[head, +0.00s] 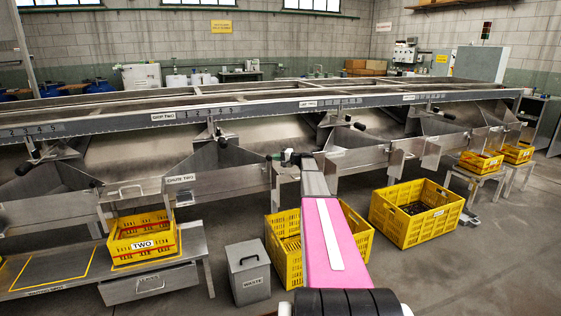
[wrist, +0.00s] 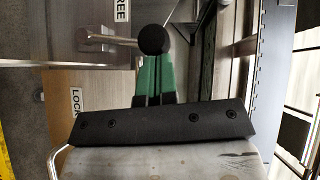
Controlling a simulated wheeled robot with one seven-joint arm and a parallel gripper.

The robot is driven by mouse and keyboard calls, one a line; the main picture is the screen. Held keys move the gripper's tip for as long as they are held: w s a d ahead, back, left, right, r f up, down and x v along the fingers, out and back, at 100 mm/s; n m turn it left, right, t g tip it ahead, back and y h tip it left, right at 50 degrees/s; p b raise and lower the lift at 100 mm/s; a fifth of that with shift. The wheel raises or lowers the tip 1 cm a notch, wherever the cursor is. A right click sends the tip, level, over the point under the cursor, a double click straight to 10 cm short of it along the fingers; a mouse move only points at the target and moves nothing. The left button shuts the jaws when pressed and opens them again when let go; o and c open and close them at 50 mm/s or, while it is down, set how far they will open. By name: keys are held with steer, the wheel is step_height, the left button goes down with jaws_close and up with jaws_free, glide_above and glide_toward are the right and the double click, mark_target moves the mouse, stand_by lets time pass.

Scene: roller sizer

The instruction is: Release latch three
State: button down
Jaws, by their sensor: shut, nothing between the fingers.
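A round black knob (wrist: 153,38) on a metal rod (wrist: 112,39) fills the top middle of the wrist view; I take it for the latch handle. My gripper (wrist: 155,72) has green fingers, shut and empty, with their tips right at the knob. I cannot tell whether they touch it. A partly cut-off label ending in "REE" (wrist: 122,10) is above the rod, and a "LOCK" label (wrist: 76,99) is below it. In the head view my gripper (head: 283,157) is by the sizer's front, right of the "CHUTE TWO" sign (head: 181,179). No latch number three is readable.
The long metal sizer (head: 350,103) spans the head view, with other black-knobbed handles (head: 357,126) along it. Yellow crates (head: 415,222) stand on the floor and stands. A grey waste bin (head: 247,270) is left of my arm. The floor at right (head: 500,260) is clear.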

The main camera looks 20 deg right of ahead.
steer(key=shift+a+r, duration=0.3)
steer(key=shift+a, duration=0.7)
steer(key=shift+r, duration=0.1)
steer(key=w+d+r+v, duration=0.1)
steer(key=w+d+v, duration=0.1)
steer(key=v, duration=1.1)
steer(key=shift+r, duration=0.15)
